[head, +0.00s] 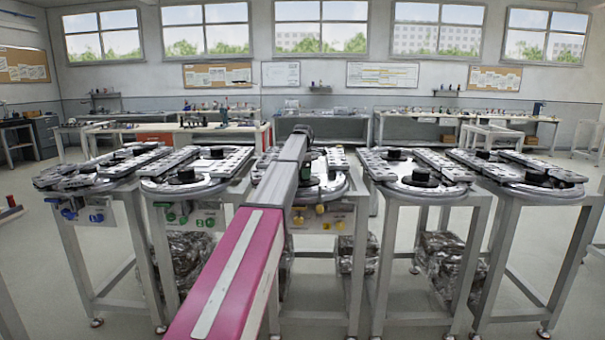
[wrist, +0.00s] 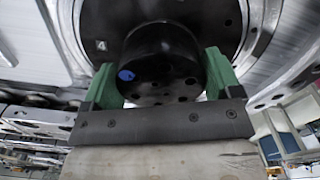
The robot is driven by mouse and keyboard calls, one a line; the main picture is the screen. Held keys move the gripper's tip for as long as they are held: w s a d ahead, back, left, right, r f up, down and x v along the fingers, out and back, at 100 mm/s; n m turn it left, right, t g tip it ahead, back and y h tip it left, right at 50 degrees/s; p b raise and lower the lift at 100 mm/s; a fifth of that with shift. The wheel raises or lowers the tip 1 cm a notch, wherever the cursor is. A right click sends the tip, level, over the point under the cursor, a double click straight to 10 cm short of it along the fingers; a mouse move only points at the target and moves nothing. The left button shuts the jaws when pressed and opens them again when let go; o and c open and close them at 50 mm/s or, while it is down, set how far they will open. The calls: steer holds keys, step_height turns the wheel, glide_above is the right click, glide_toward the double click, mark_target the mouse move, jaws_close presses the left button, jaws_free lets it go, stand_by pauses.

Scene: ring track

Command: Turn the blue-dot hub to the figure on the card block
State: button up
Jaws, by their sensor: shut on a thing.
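The black hub (wrist: 163,55) with the blue dot (wrist: 126,75) fills the middle of the wrist view. The dot is on its left part. The figure 4 (wrist: 101,45) shows on the dark plate around the hub, up and left of the dot. My gripper (wrist: 160,82) has its green fingers on either side of the hub and is shut on it. In the head view my arm reaches to the middle station and hides most of its hub. I cannot make out a card block with a readable figure.
More ring stations stand on both sides, with black hubs at left (head: 186,176) and right (head: 420,175). Coloured tags hang on some station fronts. Foil-like bundles (head: 185,262) lie under the tables. Workbenches (head: 420,127) line the far wall. Grey floor lies between.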

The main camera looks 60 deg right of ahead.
steer(key=shift+w+d+r+n, duration=0.1)
steer(key=shift+d+n, duration=0.05)
steer(key=shift+n, duration=1.85)
steer(key=o, duration=0.8)
steer(key=shift+c, duration=0.2)
steer(key=shift+r, duration=0.1)
step_height(320, 180, up, 10)
steer(key=shift+f, duration=0.1)
steer(key=shift+r, duration=0.4)
